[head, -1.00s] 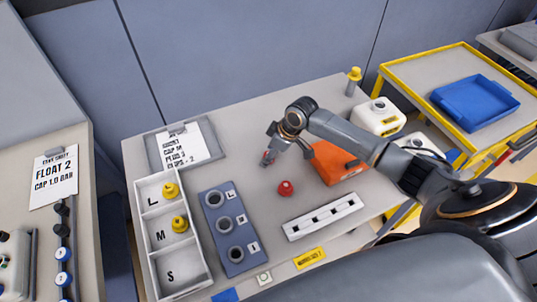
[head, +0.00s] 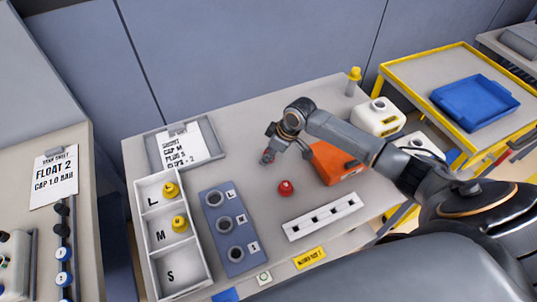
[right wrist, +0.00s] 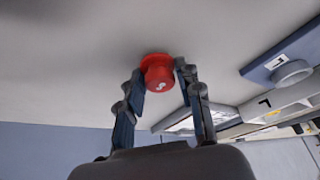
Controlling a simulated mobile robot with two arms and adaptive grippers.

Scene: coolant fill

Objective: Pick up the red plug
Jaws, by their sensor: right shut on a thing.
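A red plug marked S (right wrist: 158,73) is between the two fingertips of my right gripper (right wrist: 160,80) in the right wrist view. The gripper is shut on it. In the head view my right gripper (head: 269,153) is over the middle of the grey table, and only a small bit of red shows at its fingertips. I cannot tell whether the plug is clear of the table. A second red plug (head: 286,187) stands on the table nearer the front, apart from the gripper. My left gripper is not in view.
Left of the gripper are a blue block with several round sockets (head: 230,257) and a white L/M/S tray (head: 182,284) holding yellow plugs. An orange box (head: 330,165) lies under my right arm. A white slotted strip (head: 321,217) is in front.

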